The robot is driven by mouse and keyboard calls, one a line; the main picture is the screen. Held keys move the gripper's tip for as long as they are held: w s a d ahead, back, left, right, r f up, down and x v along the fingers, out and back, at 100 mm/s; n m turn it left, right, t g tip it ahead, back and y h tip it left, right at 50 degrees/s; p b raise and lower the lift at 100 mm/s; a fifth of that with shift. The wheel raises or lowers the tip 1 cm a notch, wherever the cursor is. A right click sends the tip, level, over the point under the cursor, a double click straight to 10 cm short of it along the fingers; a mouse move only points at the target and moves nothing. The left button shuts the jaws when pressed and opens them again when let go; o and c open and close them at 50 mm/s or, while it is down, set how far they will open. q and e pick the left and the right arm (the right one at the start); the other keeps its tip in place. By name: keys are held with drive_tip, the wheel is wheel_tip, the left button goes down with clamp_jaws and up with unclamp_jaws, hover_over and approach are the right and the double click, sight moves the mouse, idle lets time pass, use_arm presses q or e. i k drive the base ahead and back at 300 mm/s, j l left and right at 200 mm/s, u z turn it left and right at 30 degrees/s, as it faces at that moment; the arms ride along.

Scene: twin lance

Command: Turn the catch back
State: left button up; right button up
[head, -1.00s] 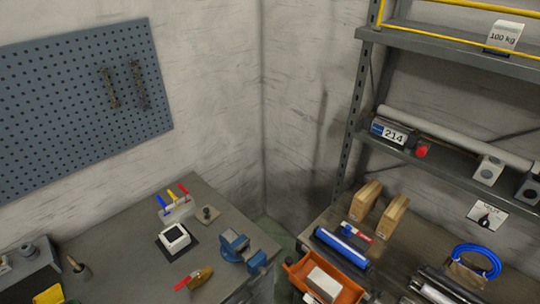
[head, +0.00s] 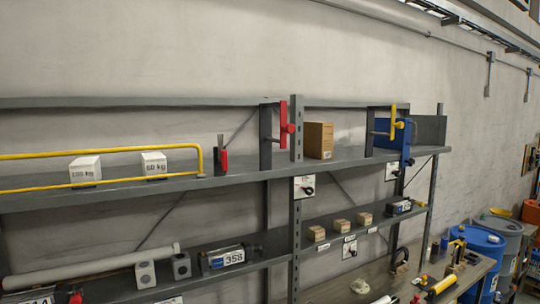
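Several parts here could be the catch, and I cannot tell which one it is. A red upright handle (head: 283,122) with a round knob is on the upper shelf beside the middle post. A yellow upright handle (head: 393,122) with a knob is farther right, in front of a blue part. A small red-and-black lever (head: 223,160) stands at the end of the yellow rail. White plates with dark turning knobs hang at the shelf edge (head: 304,187), farther right (head: 392,171) and lower down (head: 349,247). Neither gripper is in view.
Grey shelving (head: 230,180) spans the view. The upper shelf holds white weight blocks (head: 85,168) behind a yellow rail (head: 100,152), and a cardboard box (head: 318,140). The lower shelf holds a pale tube (head: 90,265) and small boxes (head: 342,227). Blue drums (head: 478,247) stand at right.

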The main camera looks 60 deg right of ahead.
sight(222, 153)
drive_tip(key=z, duration=1.85)
